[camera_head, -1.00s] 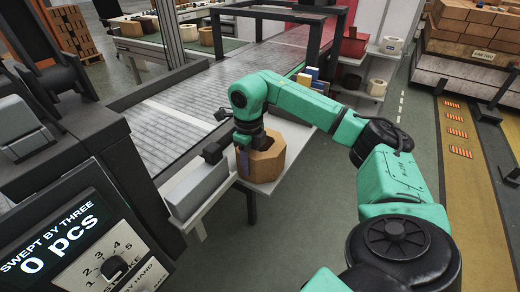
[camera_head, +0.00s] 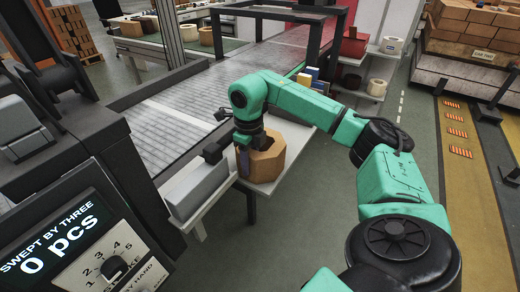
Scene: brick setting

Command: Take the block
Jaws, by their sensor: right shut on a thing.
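The block is a tan, many-sided piece (camera_head: 268,165) with a dark opening in its top. It stands upright on a light shelf beside the conveyor, in the middle of the head view. My right gripper (camera_head: 245,148) comes down on its left side and is shut on its near left wall. A bluish-purple strip shows against that wall, and I cannot tell whether it is a finger. The fingertips are mostly hidden by the hand and the block. My left gripper is out of view.
A grey box (camera_head: 197,188) sits on the shelf left of the block. A grey conveyor (camera_head: 170,120) runs behind. A dark machine with a counter display (camera_head: 50,235) fills the left. Several small coloured books or boxes (camera_head: 310,77) stand behind the arm. The floor right of the shelf is clear.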

